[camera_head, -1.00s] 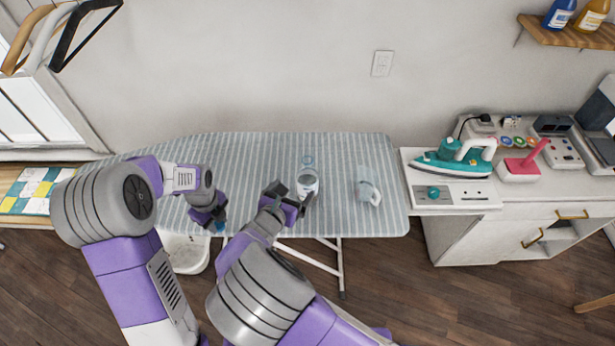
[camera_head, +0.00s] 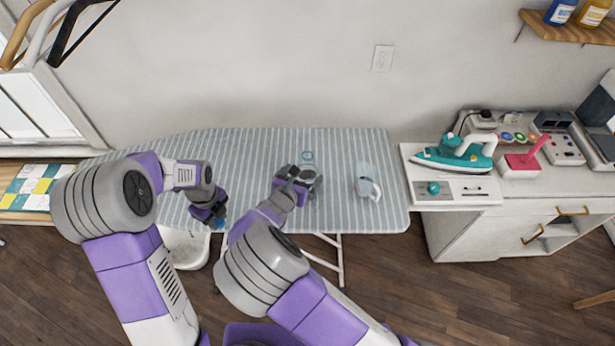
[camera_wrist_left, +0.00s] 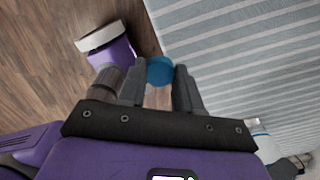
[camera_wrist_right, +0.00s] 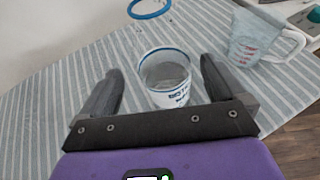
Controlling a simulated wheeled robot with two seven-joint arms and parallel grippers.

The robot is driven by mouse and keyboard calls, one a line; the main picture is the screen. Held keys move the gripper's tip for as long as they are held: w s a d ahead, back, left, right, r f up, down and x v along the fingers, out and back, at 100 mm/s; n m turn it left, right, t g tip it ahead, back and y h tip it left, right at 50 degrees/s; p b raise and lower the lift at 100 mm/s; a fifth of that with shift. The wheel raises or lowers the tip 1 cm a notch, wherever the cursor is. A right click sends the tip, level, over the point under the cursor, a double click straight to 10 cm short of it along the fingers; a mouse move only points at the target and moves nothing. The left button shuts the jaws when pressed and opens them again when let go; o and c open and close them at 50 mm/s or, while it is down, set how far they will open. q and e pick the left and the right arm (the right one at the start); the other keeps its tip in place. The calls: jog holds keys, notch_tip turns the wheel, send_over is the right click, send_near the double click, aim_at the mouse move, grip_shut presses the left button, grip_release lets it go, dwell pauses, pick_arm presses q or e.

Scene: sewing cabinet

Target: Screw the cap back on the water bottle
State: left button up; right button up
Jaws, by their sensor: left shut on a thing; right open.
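A blue cap (camera_wrist_left: 160,71) is held between the fingertips of my left gripper (camera_wrist_left: 160,84), seen in the left wrist view. In the head view this gripper (camera_head: 213,218) is over the board's front edge, at the left. The water bottle (camera_wrist_right: 168,80) stands uncapped on the striped ironing board; it has a clear body, a blue rim and a white label with blue print. My right gripper (camera_wrist_right: 160,85) is open, with a finger on either side of the bottle. In the head view the right gripper (camera_head: 302,178) hides most of the bottle.
A clear measuring jug (camera_head: 368,184) with a handle stands right of the bottle. A blue ring (camera_wrist_right: 150,8) lies behind the bottle on the ironing board (camera_head: 260,145). A cabinet with a teal iron (camera_head: 455,153) is further right. The board's left part is clear.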

jog(key=shift+w, duration=0.1)
jog(key=x, duration=0.5)
jog(key=shift+w+d+r, duration=0.1)
jog(key=shift+d+r, duration=0.15)
jog(key=shift+d, duration=0.05)
pick_arm(q)
jog(key=shift+r, duration=0.1)
pick_arm(e)
jog(key=shift+r, duration=0.1)
jog(key=c, duration=1.3)
jog(key=shift+o, duration=0.2)
jog(key=shift+r, duration=0.1)
pick_arm(q)
jog(key=shift+r+p, duration=0.7)
jog(key=shift+p, duration=0.1)
pick_arm(e)
jog(key=shift+r, duration=4.85)
